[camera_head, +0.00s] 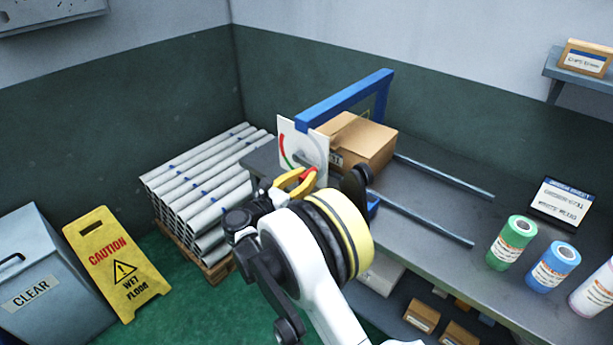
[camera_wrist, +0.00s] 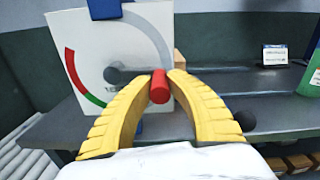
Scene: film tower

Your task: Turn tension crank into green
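The tension crank has a red handle (camera_wrist: 159,90) on a dark grey arm (camera_wrist: 136,75) that runs right from its pivot, roughly level in the wrist view. Behind it stands a white dial plate (camera_wrist: 152,30). Its arc is red (camera_wrist: 70,68) at the left, green (camera_wrist: 94,100) at the lower left and grey across the top and right. My gripper (camera_wrist: 160,74) has its yellow fingers closed around the red handle, one on each side. In the head view my gripper (camera_head: 308,176) is in front of the dial plate (camera_head: 314,150), and the handle is mostly hidden.
A blue frame (camera_head: 345,98) and cardboard box (camera_head: 367,145) stand behind the dial on the grey bench (camera_head: 440,172). Two rails (camera_head: 440,176) run right. Green (camera_head: 511,243) and blue (camera_head: 553,268) cans stand far right. Stacked pipes (camera_head: 205,180) and a yellow caution sign (camera_head: 115,262) are left.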

